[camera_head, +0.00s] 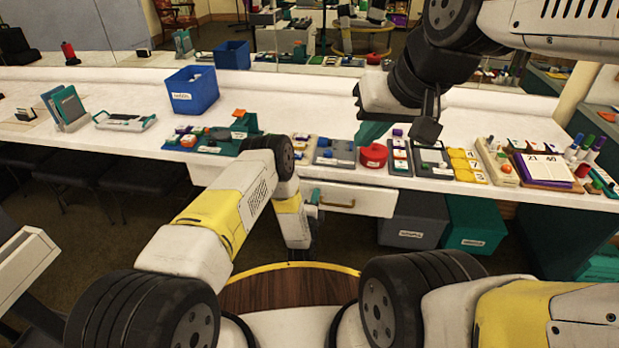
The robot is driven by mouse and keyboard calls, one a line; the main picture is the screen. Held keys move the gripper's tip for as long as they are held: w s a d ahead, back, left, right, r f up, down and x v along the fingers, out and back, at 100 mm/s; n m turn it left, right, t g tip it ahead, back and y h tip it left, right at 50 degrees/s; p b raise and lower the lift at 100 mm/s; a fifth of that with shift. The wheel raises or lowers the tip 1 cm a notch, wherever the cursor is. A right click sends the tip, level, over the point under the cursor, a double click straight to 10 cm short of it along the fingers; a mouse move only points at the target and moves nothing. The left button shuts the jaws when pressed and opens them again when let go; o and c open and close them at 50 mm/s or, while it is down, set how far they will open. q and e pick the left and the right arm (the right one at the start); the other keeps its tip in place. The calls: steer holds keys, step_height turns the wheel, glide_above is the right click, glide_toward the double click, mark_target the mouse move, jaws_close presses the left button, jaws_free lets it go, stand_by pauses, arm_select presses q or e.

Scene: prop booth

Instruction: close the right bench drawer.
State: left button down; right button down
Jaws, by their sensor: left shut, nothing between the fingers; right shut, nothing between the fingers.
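The right bench drawer (370,201) shows as a white front below the bench edge, with a pull and a small label. How far it stands out from the bench is hard to tell. My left arm bends down in front of the bench, and its gripper (314,214) is low beside the left end of this drawer front. The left fingers are small and partly hidden, so contact with the drawer is unclear. My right gripper (426,122) is shut and empty above the bench top, over the small props and higher than the drawer.
The white bench (300,112) carries a blue bin (192,90), a red round tin (373,156) and several small props along its front edge. A grey bin (413,220) and a teal bin (474,224) stand on the floor right of the drawer.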

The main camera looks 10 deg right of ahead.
mark_target(317, 187)
arm_select(q)
steer(key=shift+w, duration=0.1)
steer(key=x, duration=0.4)
steer(key=shift+w+d, duration=0.1)
steer(key=shift+w, duration=0.2)
steer(key=shift+r, duration=0.2)
steer(key=shift+w, duration=0.1)
